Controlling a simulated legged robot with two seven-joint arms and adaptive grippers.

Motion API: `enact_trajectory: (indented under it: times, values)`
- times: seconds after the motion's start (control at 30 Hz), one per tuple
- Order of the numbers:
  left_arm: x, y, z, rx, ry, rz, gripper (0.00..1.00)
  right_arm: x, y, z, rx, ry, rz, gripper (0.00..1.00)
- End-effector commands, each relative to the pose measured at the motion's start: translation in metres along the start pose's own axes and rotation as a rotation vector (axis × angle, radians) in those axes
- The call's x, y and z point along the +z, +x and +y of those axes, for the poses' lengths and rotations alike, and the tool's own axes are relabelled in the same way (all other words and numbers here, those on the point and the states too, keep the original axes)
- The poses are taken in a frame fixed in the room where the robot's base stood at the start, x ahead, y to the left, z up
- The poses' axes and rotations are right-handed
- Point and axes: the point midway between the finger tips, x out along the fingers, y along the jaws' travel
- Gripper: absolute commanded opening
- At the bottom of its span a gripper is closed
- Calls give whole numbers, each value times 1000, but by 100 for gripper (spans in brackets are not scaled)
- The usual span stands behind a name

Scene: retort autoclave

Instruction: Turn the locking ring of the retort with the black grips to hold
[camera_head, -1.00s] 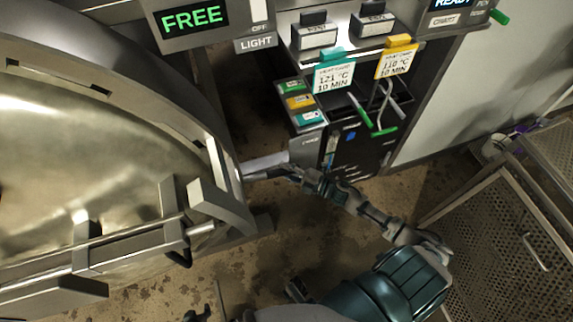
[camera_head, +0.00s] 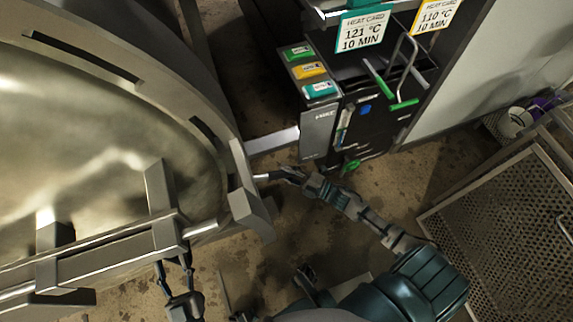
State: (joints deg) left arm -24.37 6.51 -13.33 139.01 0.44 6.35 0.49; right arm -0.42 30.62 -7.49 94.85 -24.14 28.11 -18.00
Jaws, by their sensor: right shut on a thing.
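The retort's domed metal door (camera_head: 90,150) fills the left side, with the grey slotted locking ring (camera_head: 165,95) curving around it. A short bright bar (camera_head: 262,177) sticks out at the ring's right edge. My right gripper (camera_head: 280,174) is shut at its outer end, where the grip itself is mostly hidden by the fingers. My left gripper (camera_head: 174,264) is at the lower middle, below the door's metal crossbar (camera_head: 110,248). Its two dark fingers are apart, with nothing clearly seen between them.
A perforated metal cart (camera_head: 500,225) stands at right. Stained brown floor (camera_head: 250,250) shows between.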

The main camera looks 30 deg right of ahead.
Motion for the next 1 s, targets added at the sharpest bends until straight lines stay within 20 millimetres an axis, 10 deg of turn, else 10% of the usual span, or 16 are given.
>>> enact_trajectory:
  times: [0.3,0.67,0.7,0.8,1.0]
  values:
    - [-42,-14,5,8,-25,340,50,0,3,-33,15,27,12,0]
    - [-48,-16,6,8,-27,379,50,2,2,-38,10,32,4,0]
    - [-48,-16,6,8,-27,379,50,2,1,-39,9,33,3,33]
    - [-47,-15,9,10,-23,376,50,3,1,-39,9,33,3,57]
    - [-48,-15,10,11,-23,377,50,4,0,-37,12,32,5,57]
